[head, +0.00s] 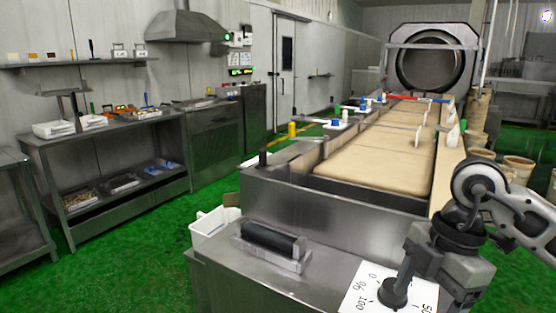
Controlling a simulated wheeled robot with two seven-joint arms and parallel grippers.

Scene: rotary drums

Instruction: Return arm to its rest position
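My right arm comes in from the right edge, and its grey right gripper (424,270) points down beside a black dial knob (393,294). The knob stands on a white dial plate (362,281) with printed numbers, among them 0, 50 and 100. The plate lies on the steel cabinet top at the front. The gripper body is close to the knob, at its right. I cannot tell whether they touch or whether the fingers are open, as the fingertips are hard to make out. My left gripper is not in view.
A black roller block (270,240) sits on the steel cabinet (215,262). Behind it a conveyor (375,160) runs back to a large drum (432,68). A white bin (213,226) stands left of the cabinet. Green floor (125,255) is clear at the left.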

